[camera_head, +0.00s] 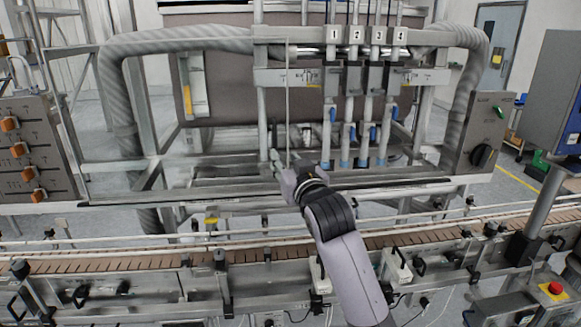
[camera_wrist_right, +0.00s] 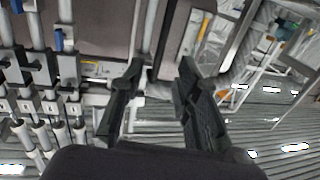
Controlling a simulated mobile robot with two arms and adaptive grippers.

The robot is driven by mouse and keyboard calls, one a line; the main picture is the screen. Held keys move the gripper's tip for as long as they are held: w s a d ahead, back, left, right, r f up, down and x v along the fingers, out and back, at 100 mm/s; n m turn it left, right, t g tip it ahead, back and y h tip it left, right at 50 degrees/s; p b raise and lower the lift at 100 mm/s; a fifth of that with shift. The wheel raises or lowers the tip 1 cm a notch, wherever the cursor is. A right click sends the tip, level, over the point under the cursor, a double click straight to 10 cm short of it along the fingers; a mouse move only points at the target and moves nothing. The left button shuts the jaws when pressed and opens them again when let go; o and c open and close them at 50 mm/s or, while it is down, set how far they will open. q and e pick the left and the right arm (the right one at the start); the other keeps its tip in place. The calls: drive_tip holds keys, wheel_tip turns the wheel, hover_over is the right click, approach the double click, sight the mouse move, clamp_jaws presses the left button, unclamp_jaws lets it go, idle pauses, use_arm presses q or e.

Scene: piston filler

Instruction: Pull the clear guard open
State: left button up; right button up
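The clear guard (camera_head: 235,115) is a see-through panel across the left front of the filling machine in the head view. Its thin upright edge (camera_head: 288,100) stands near the middle, just left of the nozzles. My right gripper (camera_head: 284,165) is at the lower part of this edge, its arm reaching up over the conveyor. In the right wrist view its two dark fingers (camera_wrist_right: 161,68) are spread apart. A pale upright bar (camera_wrist_right: 148,30) shows beyond the gap between them; I cannot tell whether either finger touches the guard. My left gripper is out of view.
A slatted conveyor (camera_head: 120,262) with rails runs across the front. Several numbered nozzles (camera_head: 333,120) stand right of the guard edge. A control box with orange knobs (camera_head: 38,150) is at left, another box (camera_head: 484,132) at right. A red stop button (camera_head: 555,288) sits at lower right.

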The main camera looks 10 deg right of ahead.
drive_tip(key=shift+v, duration=1.5)
drive_tip(key=shift+f, duration=0.15)
